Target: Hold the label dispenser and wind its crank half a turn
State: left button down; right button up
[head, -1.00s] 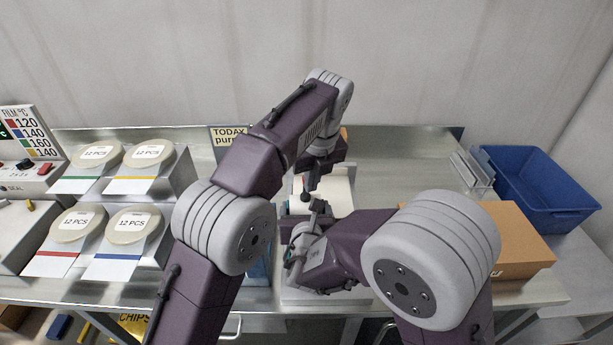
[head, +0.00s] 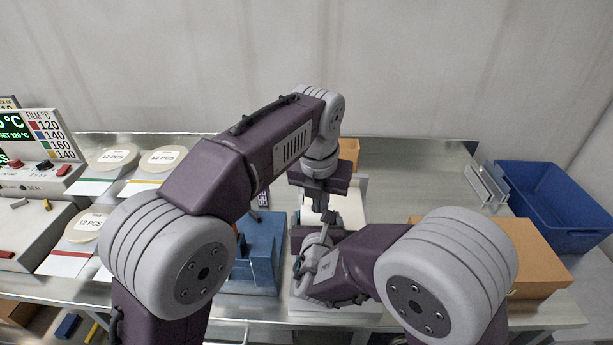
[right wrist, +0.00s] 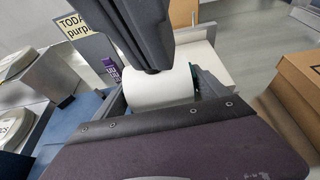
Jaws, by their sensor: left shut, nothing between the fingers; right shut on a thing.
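The label dispenser, with its white roll (head: 349,205), stands at the middle of the bench, partly hidden by my arms. The roll is large in the right wrist view (right wrist: 160,88), with a teal part at its right end. My left gripper (head: 326,213) points down, shut and empty, close over the roll; its dark end also shows in the right wrist view (right wrist: 152,66). My right gripper (head: 318,240) is shut on the label dispenser at its near side; its fingertips are mostly hidden. I cannot make out the crank clearly, nor whether the left fingers touch it.
A blue stand (head: 262,235) is close on the left. Lidded tubs (head: 112,157) and a sealer with a display (head: 40,150) are further left. A cardboard box (head: 535,245) and a blue bin (head: 556,195) are on the right.

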jog(key=shift+w, duration=0.1)
pick_arm(q)
jog(key=s+a+r+n, duration=0.3)
jog(key=s+r, duration=0.1)
jog(key=r, duration=0.6)
jog(key=shift+s+r+n+t+h, duration=0.3)
jog(key=shift+t, duration=0.1)
